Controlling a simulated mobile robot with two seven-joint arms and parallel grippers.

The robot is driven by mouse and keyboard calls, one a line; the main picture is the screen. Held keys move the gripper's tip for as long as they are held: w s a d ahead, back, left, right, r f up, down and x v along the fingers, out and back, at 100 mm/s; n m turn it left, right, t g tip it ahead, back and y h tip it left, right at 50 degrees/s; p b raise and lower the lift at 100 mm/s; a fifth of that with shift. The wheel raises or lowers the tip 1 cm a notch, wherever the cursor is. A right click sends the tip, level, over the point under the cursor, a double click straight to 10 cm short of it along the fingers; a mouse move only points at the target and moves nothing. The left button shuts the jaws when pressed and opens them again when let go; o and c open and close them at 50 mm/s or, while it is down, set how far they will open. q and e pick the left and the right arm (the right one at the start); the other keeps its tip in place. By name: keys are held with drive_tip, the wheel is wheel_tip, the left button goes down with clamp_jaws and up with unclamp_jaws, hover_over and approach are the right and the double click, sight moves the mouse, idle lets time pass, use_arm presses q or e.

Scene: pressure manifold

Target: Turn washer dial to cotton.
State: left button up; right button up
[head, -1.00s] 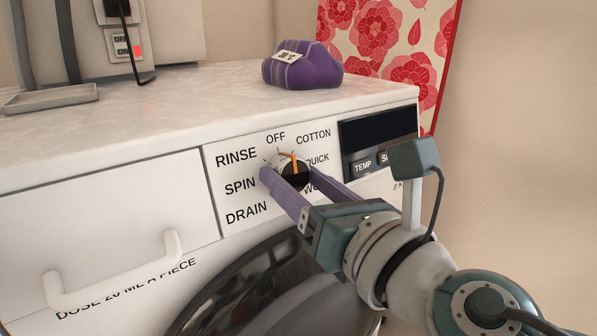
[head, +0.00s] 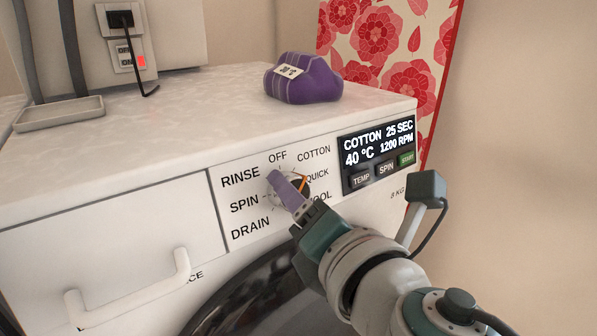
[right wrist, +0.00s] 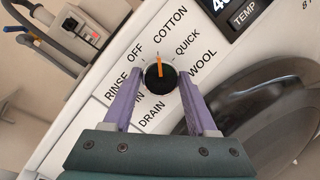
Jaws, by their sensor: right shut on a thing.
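The washer dial (head: 300,187) is a black knob with an orange pointer on the white front panel. In the right wrist view the dial (right wrist: 160,78) has its pointer aimed toward the word COTTON. My right gripper (head: 288,188) is shut on the dial, with one purple finger on each side in the right wrist view. In the head view one finger covers part of the knob and the other is mostly hidden. The display (head: 378,145) is lit and reads COTTON 25 SEC, 40 °C, 1200 RPM. My left gripper is not in view.
TEMP, SPIN and START buttons (head: 407,159) sit under the display, START lit green. A purple bundle (head: 303,85) with a tag lies on the washer top (head: 190,110). A grey tray (head: 58,114) is at the left. A drawer handle (head: 130,290) sticks out lower left.

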drive_tip(key=shift+m, duration=0.4)
drive_tip(key=o, duration=1.4)
drive_tip(key=shift+c, duration=0.2)
drive_tip(key=shift+s+d+r, duration=0.1)
drive_tip(key=shift+s, duration=0.1)
drive_tip(key=p+v, duration=0.2)
drive_tip(key=v, duration=0.7)
drive_tip(key=shift+s, duration=0.2)
drive_tip(key=shift+d, duration=0.1)
